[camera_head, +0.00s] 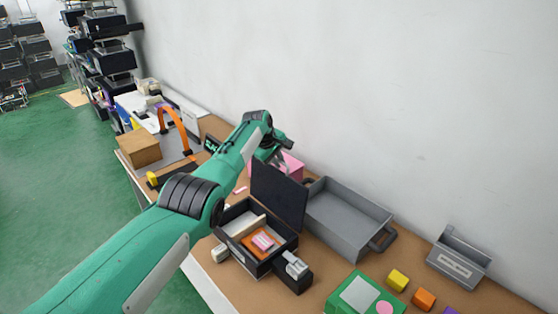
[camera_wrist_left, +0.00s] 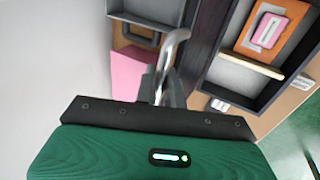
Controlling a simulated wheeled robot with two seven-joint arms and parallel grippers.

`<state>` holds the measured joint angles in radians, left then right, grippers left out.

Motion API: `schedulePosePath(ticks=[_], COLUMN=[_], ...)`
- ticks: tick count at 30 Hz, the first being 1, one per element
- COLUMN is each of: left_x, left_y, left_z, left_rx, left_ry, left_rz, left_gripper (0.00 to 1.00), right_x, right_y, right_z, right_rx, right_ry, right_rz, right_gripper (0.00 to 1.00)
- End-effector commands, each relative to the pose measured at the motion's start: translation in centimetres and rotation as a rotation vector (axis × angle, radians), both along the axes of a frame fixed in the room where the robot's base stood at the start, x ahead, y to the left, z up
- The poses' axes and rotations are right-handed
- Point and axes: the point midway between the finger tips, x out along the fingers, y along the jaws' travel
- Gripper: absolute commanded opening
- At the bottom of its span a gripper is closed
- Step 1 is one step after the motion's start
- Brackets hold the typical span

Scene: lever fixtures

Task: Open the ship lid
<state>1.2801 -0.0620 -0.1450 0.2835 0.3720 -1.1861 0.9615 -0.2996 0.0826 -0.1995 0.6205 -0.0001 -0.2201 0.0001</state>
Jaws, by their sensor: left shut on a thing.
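The ship lid (camera_head: 278,196) is a dark flat panel standing roughly upright at the back edge of a black box (camera_head: 262,268). The box is open, and an orange piece with a pink block (camera_head: 262,241) shows inside. My left gripper (camera_head: 283,160) is behind the top of the lid, its fingertips partly hidden in the head view. In the left wrist view the gripper (camera_wrist_left: 163,88) is shut around a silver curved bar (camera_wrist_left: 176,48) beside the dark lid (camera_wrist_left: 203,38). The exact contact is hard to see. My right gripper is not in view.
A grey tray (camera_head: 350,218) stands right of the lid, and a pink box (camera_head: 292,167) sits behind it. A green board (camera_head: 345,292) and coloured cubes (camera_head: 398,281) lie at the right front. A white wall (camera_head: 400,90) runs behind the table.

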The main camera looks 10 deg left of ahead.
Motion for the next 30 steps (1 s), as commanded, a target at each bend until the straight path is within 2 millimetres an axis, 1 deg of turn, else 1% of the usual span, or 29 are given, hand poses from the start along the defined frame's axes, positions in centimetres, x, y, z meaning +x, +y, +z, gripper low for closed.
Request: schedulePosePath(ticks=[1,9,10,12,23,30], left_x=[-0.1,-0.2,-0.2,-0.2,-0.3,-0.6], left_y=[0.0,0.0,-0.1,0.0,0.0,0.3], left_z=[-0.3,-0.4,-0.4,-0.4,-0.6,0.7], left_rx=[0.0,0.0,-0.001,0.0,0.0,-0.001], left_ry=[0.007,0.007,0.008,0.007,0.012,0.009], left_rz=[0.0,0.0,0.0,0.0,-0.001,-0.001], left_gripper=[0.0,0.0,0.16,0.28,0.28,0.28], right_x=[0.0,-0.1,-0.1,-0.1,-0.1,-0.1], right_y=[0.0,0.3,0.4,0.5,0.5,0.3], right_z=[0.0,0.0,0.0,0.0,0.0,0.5], right_rx=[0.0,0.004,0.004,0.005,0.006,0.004], right_ry=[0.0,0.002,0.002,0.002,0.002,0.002], right_rz=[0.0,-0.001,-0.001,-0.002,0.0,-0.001], right_gripper=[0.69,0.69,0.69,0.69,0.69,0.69])
